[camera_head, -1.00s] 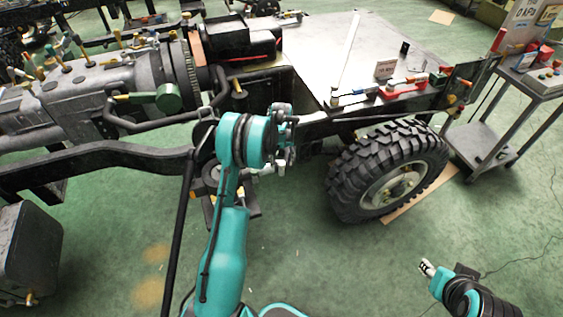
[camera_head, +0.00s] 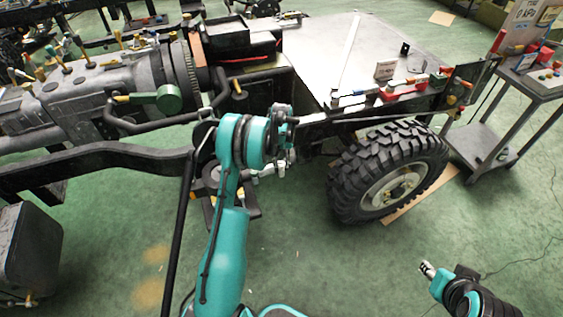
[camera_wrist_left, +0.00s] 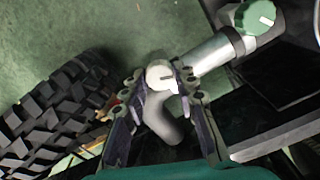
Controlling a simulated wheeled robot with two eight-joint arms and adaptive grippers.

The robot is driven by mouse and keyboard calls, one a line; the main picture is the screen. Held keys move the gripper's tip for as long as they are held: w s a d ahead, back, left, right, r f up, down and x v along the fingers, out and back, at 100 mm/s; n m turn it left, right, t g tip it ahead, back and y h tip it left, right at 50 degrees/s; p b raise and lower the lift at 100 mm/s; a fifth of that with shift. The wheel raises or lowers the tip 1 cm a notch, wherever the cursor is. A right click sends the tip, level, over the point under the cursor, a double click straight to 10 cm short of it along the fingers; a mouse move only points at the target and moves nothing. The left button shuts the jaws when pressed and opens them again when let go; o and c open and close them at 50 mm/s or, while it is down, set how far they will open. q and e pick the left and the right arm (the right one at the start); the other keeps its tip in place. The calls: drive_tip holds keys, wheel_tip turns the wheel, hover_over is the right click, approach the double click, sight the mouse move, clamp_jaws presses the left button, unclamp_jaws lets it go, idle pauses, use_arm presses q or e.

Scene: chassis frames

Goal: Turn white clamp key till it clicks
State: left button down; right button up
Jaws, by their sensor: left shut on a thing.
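In the left wrist view the white clamp key (camera_wrist_left: 160,76) shows a round white head with a dark slot and a pale curved body below it. My left gripper (camera_wrist_left: 158,88) is shut on it, one dark pad on each side of the head. In the head view my left gripper (camera_head: 285,155) is beside the chassis frame, left of the wheel, and its fingers and the key are mostly hidden by the wrist. My right gripper (camera_head: 427,270) shows small at the lower right, over open floor, holding nothing that I can see; its fingers are too small to read.
The big tyre (camera_head: 390,172) is close on the right. The chassis rail (camera_head: 95,158) runs left of my arm. A grey trolley (camera_head: 545,85) stands far right. Green floor is free in front.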

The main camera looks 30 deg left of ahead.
sight(282, 163)
use_arm(q)
drive_tip(key=m, duration=0.4)
drive_tip(key=shift+m, duration=2.3)
drive_tip(key=c, duration=1.2)
unclamp_jaws()
drive_tip(key=shift+r, duration=0.1)
wheel_tip(282, 163, up, 12)
drive_tip(key=shift+f, duration=0.1)
